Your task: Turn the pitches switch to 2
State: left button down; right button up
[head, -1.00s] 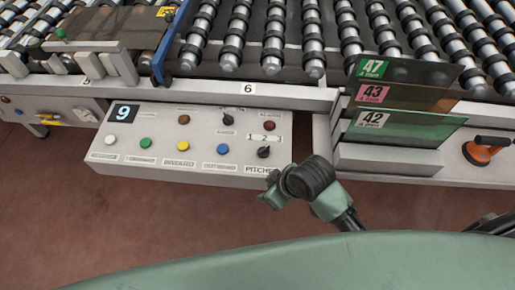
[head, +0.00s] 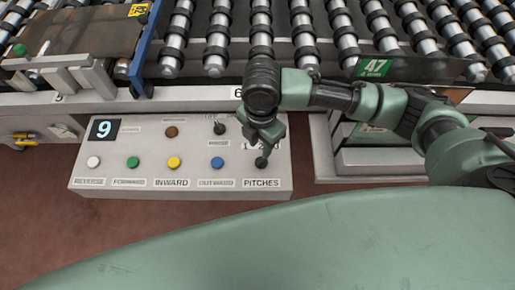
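The control panel (head: 145,145) lies below the conveyor. Its black pitches switch (head: 261,162) is a small knob above the PITCHES label at the panel's right end. My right gripper (head: 262,143) points down just above this knob. It hides most of the 1–2 marking behind the knob, so I cannot read the knob's setting. I cannot tell whether its fingers touch the knob, or whether they are open or shut. My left gripper is not in view.
White, green (head: 133,162), yellow and blue buttons sit left of the switch. Another black knob (head: 219,129) and a brown button (head: 172,132) are behind them. A display (head: 104,130) reads 9. Glass plates (head: 400,68) stand at right, partly behind my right arm.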

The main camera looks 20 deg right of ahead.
aim_at(260, 160)
jog(key=shift+s+f, duration=0.2)
jog(key=shift+f, duration=0.15)
notch_tip(260, 160, down, 6)
jog(key=shift+p, duration=0.4)
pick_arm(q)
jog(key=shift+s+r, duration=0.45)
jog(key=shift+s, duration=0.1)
pick_arm(e)
jog(key=shift+f, duration=0.35)
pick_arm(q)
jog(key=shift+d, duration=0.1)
pick_arm(e)
grip_shut()
